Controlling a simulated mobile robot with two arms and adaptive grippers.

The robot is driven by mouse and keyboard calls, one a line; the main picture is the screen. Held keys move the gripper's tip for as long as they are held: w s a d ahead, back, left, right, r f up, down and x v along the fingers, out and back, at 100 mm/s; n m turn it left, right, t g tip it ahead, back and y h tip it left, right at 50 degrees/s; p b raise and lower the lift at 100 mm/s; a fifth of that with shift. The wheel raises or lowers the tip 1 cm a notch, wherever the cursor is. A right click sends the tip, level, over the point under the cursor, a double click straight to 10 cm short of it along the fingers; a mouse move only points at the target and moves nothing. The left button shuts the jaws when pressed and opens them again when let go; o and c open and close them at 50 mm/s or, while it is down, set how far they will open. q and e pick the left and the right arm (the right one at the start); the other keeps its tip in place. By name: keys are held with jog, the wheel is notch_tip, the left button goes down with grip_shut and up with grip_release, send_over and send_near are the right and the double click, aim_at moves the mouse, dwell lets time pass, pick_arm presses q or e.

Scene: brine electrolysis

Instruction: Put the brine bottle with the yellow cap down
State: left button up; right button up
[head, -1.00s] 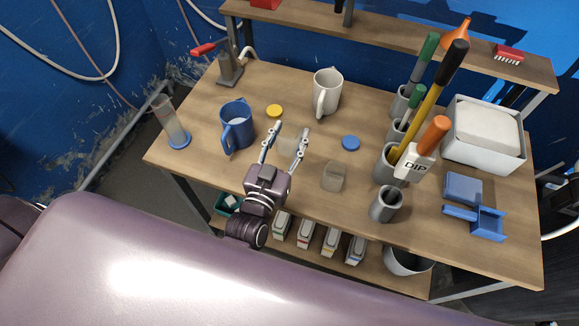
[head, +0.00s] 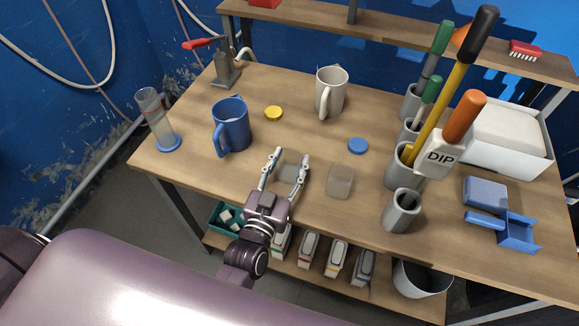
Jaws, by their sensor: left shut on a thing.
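My left gripper (head: 285,170) is shut on a small translucent grey bottle (head: 291,167), which sits between its two fingers near the table's front edge. I cannot tell whether its base touches the table (head: 310,125). A similar translucent bottle (head: 340,181) stands just to the right, apart from the gripper. My right gripper is not in view.
A blue mug (head: 231,127) and a glass cylinder (head: 157,120) stand left, a white mug (head: 330,92) behind. Grey holders with long-handled tools, including one marked DIP (head: 440,157), stand right.

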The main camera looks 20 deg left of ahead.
pick_arm(q)
jog(key=shift+r, duration=0.1)
jog(key=shift+f, duration=0.2)
jog(key=o, duration=1.3)
jog(key=shift+r, duration=0.15)
jog(key=s, duration=0.8)
jog(key=s+b, duration=0.1)
jog(key=s, duration=0.3)
jog(key=shift+a, duration=0.25)
